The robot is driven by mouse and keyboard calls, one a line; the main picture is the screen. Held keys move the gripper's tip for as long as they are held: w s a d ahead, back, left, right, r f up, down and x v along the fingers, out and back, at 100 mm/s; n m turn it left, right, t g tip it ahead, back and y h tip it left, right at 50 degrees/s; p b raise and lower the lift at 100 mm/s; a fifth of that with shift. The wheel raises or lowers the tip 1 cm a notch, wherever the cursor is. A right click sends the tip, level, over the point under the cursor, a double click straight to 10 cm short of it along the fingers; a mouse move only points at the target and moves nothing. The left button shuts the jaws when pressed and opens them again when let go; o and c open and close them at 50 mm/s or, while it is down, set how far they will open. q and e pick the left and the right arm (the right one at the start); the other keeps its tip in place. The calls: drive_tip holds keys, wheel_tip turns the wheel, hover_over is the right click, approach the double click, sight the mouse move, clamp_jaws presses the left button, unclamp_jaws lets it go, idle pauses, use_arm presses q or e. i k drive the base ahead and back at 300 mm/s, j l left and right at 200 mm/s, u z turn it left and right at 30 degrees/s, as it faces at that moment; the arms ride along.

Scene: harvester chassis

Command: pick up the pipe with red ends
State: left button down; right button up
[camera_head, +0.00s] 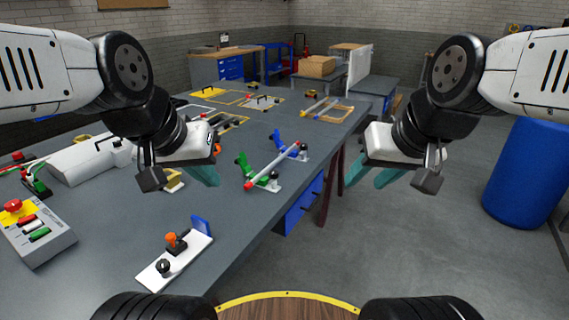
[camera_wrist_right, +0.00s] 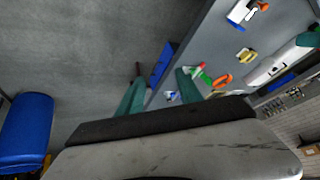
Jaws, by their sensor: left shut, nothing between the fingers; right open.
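The pipe with red ends (camera_head: 272,165) is a thin pale rod in the head view. It lies across a green holder (camera_head: 244,167) and a blue holder (camera_head: 278,140) near the table's right edge. My left gripper (camera_head: 205,175) is shut and empty, above the table to the left of the pipe. My right gripper (camera_head: 375,178) is open and empty, right of the pipe and beyond the table edge. Its teal fingers stand apart in the right wrist view (camera_wrist_right: 158,92). There the green holder (camera_wrist_right: 205,77) shows just past one finger; the pipe is mostly hidden.
A white fixture with an orange knob (camera_head: 175,258) and a button box (camera_head: 38,232) lie on the grey table (camera_head: 240,225). A white machine (camera_head: 88,160) stands at the left. A blue barrel (camera_head: 525,175) is on the floor at the right. The floor beside the table is clear.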

sight(248, 186)
drive_tip(key=i+j+u, duration=0.1)
drive_tip(key=i, duration=0.15)
drive_tip(key=i+l+u, duration=0.4)
drive_tip(key=l+u, duration=0.15)
drive_tip(key=i+l+u, duration=0.25)
drive_tip(key=k+l, duration=0.05)
drive_tip(key=k, duration=0.05)
